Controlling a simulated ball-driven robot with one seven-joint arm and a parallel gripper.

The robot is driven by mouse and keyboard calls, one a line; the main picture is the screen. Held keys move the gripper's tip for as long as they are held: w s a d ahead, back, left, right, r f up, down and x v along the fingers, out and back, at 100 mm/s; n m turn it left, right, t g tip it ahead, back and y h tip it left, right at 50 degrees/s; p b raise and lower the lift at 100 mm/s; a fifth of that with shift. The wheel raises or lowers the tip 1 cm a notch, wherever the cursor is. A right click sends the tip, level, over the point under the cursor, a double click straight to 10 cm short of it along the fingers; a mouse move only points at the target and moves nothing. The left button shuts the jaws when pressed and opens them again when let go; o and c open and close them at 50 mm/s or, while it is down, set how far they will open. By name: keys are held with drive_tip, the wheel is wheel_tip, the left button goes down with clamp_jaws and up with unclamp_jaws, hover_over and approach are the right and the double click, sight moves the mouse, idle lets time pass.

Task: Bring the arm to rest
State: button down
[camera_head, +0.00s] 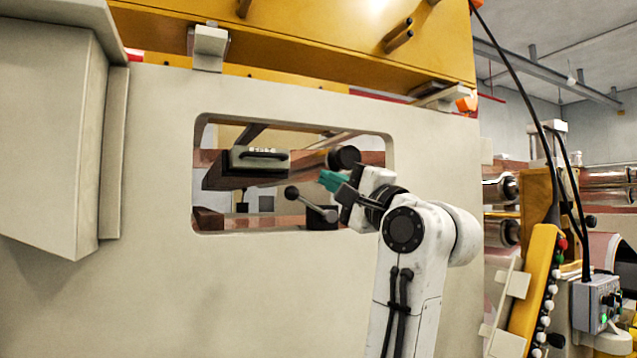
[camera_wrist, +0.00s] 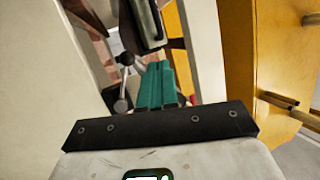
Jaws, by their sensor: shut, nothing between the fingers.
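My gripper (camera_head: 332,181) has teal fingers and is at the end of my white arm, in front of the right part of a window opening in a beige machine panel (camera_head: 190,290). Its fingers are together with nothing between them. In the wrist view the teal fingers (camera_wrist: 157,84) point towards the opening. My arm is raised and bent, rising from the bottom of the head view. A lever with ball ends (camera_head: 312,203) shows just left of and below the fingers. I cannot tell whether they touch.
A grey block with a handle (camera_head: 258,160) sits inside the opening. A yellow beam (camera_head: 300,40) runs above the panel. At right are a yellow button pendant (camera_head: 537,290), a grey control box (camera_head: 597,303) and hanging black cables. A beige box (camera_head: 50,130) juts out at left.

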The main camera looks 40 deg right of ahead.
drive_tip(key=shift+v, duration=1.05)
drive_tip(key=w+a+f+n+g, duration=0.1)
drive_tip(key=w+f+n+g, duration=0.1)
drive_tip(key=f, duration=0.8)
drive_tip(key=w+a+f+n+g, duration=0.1)
drive_tip(key=w+f+g, duration=0.2)
drive_tip(key=f, duration=0.7)
drive_tip(key=s+a+f+n+g, duration=0.2)
drive_tip(key=f+g, duration=0.1)
drive_tip(key=f, duration=0.8)
drive_tip(key=s+a+f+n+g, duration=0.2)
drive_tip(key=f+n, duration=0.1)
drive_tip(key=f, duration=0.9)
drive_tip(key=s+a+f+n+g, duration=0.2)
drive_tip(key=s+f+g, duration=0.1)
drive_tip(key=s+f, duration=0.5)
drive_tip(key=s+a+f+n+g, duration=0.25)
drive_tip(key=s+f, duration=0.25)
drive_tip(key=f, duration=0.5)
drive_tip(key=s+a+f+n+g, duration=0.1)
drive_tip(key=s+f+n+g, duration=0.1)
drive_tip(key=s+f, duration=0.3)
drive_tip(key=s+f+n+g, duration=0.3)
drive_tip(key=s+f, duration=0.3)
drive_tip(key=s, duration=0.8)
drive_tip(key=shift+s+a+f+g, duration=0.15)
drive_tip(key=shift+s+a+g, duration=0.2)
drive_tip(key=shift+a+g, duration=0.1)
